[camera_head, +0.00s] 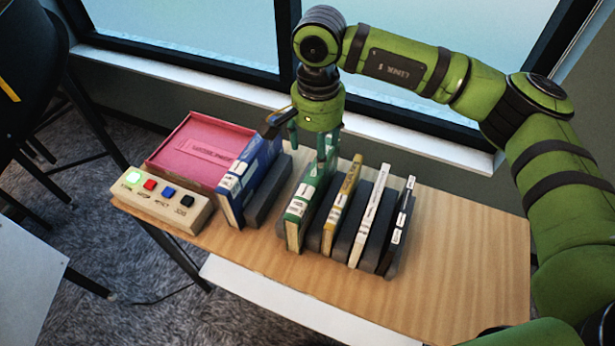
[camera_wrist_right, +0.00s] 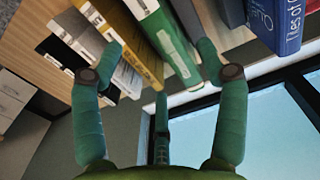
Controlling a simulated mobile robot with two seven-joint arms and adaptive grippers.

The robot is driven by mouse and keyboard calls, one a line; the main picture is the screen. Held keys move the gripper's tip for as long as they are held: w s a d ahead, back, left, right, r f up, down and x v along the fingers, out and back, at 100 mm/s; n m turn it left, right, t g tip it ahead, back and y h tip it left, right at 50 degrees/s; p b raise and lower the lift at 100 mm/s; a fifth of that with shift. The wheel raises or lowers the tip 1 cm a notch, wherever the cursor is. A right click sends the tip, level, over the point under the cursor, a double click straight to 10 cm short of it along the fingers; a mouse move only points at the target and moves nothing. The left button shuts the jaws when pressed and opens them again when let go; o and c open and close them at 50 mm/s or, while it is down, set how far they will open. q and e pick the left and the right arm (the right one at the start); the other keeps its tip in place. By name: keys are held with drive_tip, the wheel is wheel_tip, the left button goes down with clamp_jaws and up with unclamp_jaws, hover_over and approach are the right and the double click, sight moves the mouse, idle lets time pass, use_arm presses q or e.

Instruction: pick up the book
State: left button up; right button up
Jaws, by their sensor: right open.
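A green book (camera_head: 300,215) stands upright in a row of books on the wooden table. My right gripper (camera_head: 326,150) is above its back part, pointing down, with fingers open and spread. In the right wrist view, the green book (camera_wrist_right: 172,42) lies between the spread fingers of the gripper (camera_wrist_right: 160,65), with a yellow book (camera_wrist_right: 122,28) beside it near the left finger. Whether any finger touches a book cannot be told. To the right in the head view stand the yellow book (camera_head: 341,209), a white book (camera_head: 371,217) and a dark book (camera_head: 398,232). My left gripper is not in view.
A blue book (camera_head: 236,186) stands left of the green one, and grey dividers (camera_head: 268,192) separate the books. A pink tray (camera_head: 200,150) and a button box (camera_head: 160,200) with a lit green button are at the left. The table's right part (camera_head: 470,245) is clear. A window is behind.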

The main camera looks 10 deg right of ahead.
sight(318, 181)
wheel_tip(318, 181, down, 4)
drive_tip(key=b, duration=0.2)
drive_tip(key=shift+b, duration=0.35)
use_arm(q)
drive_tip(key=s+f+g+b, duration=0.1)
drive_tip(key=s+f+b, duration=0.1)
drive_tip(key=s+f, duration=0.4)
use_arm(e)
drive_tip(key=shift+s+f, duration=0.55)
drive_tip(key=shift+f, duration=0.3)
drive_tip(key=shift+w+f+p, duration=0.1)
drive_tip(key=shift+f+p, duration=0.25)
drive_tip(key=f+p, duration=0.3)
drive_tip(key=shift+w+d+f, duration=0.2)
drive_tip(key=shift+d+f, duration=0.05)
drive_tip(key=shift+f, duration=0.15)
wheel_tip(318, 181, down, 2)
drive_tip(key=shift+w+f+p, duration=0.1)
drive_tip(key=shift+p, duration=0.25)
drive_tip(key=shift+f, duration=0.2)
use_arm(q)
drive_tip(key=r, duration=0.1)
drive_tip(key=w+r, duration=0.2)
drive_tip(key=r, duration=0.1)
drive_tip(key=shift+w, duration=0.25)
use_arm(e)
drive_tip(key=shift+a+r, duration=0.1)
clamp_jaws()
